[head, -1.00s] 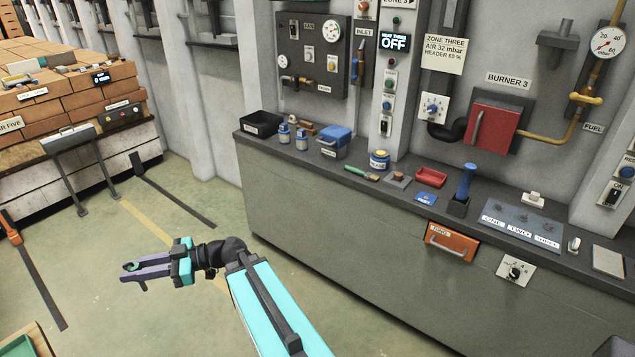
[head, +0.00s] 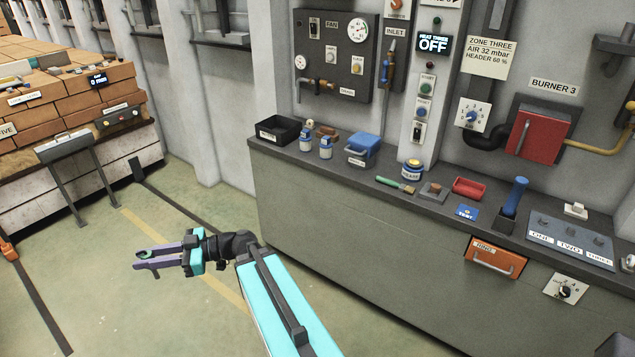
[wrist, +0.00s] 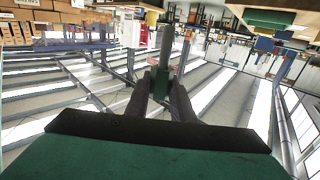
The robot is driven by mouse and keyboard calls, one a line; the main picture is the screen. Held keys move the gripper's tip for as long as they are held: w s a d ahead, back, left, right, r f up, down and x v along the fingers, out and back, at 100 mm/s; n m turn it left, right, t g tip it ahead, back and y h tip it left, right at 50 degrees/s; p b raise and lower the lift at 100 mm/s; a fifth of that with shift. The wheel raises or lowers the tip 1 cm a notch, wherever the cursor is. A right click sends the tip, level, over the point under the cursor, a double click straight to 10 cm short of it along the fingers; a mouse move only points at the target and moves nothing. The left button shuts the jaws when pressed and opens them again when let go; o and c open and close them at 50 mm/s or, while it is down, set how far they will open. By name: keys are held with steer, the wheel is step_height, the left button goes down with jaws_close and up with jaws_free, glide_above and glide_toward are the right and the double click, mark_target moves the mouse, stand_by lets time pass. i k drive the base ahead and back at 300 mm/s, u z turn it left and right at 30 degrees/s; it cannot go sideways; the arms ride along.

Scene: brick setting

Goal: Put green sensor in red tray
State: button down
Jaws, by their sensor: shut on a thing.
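My gripper (head: 146,259) hangs over the open floor, left of the counter, its fingers pointing left. In the wrist view its fingers (wrist: 160,85) are shut on the green sensor (wrist: 161,78), a small green body with a grey rod standing out beyond the fingertips. In the head view only a small bit of green shows at the fingertips. The red tray (head: 469,188) is a small open tray on the counter, well to the right of my gripper and apart from it. I see nothing in it, though its inside shows only partly.
An orange drawer front (head: 495,258) is below. A brick stack (head: 50,100) stands left. The floor between is clear.

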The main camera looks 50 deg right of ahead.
mark_target(467, 192)
steer(key=z, duration=0.25)
steer(key=i, duration=0.55)
steer(key=z, duration=0.95)
steer(key=i, duration=0.7)
steer(key=z, duration=0.4)
